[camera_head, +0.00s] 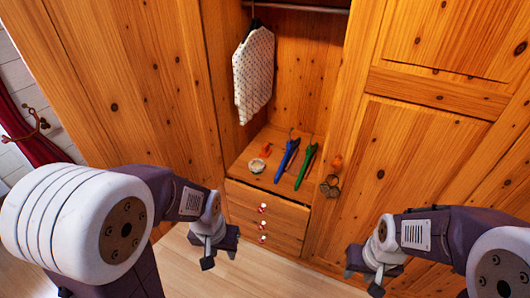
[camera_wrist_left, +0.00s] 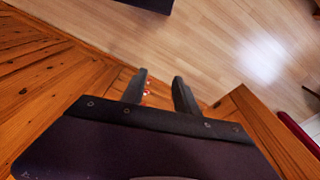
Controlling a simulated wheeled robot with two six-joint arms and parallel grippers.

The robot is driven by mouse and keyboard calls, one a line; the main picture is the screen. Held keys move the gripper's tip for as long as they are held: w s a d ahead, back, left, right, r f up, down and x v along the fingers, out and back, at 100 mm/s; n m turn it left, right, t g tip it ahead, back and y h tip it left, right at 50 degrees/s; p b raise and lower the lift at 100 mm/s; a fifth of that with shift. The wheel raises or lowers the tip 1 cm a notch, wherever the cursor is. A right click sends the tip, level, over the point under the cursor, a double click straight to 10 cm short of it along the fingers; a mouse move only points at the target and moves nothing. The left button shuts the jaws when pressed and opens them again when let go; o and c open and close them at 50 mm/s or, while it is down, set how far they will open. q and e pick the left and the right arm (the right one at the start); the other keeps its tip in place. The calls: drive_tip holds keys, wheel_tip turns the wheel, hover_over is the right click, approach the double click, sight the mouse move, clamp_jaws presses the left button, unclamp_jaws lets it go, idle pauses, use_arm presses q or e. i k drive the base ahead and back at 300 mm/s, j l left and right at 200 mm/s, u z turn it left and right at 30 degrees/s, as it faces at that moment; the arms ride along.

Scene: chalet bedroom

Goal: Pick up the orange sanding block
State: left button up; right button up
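A small orange block (camera_head: 266,149) lies at the back left of the wardrobe's low shelf, in the head view. A second small orange thing (camera_head: 337,162) shows by the right edge of the opening; I cannot tell which is the sanding block. My left gripper (camera_head: 218,250) is in front of and below the shelf, away from both. In the left wrist view its two fingers (camera_wrist_left: 161,82) are apart with nothing held. My right gripper (camera_head: 364,278) is at the lower right, its fingers apart and empty. No orange block is recognisable in the left wrist view.
Drawers (camera_head: 270,212) with red-and-white knobs are below. A patterned shirt (camera_head: 253,75) hangs above. The wooden floor (camera_head: 260,275) in front is clear.

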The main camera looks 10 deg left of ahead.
sight(265, 152)
drive_tip(key=i+j+z, duration=0.95)
drive_tip(key=i+j, duration=0.15)
drive_tip(key=j, duration=0.3)
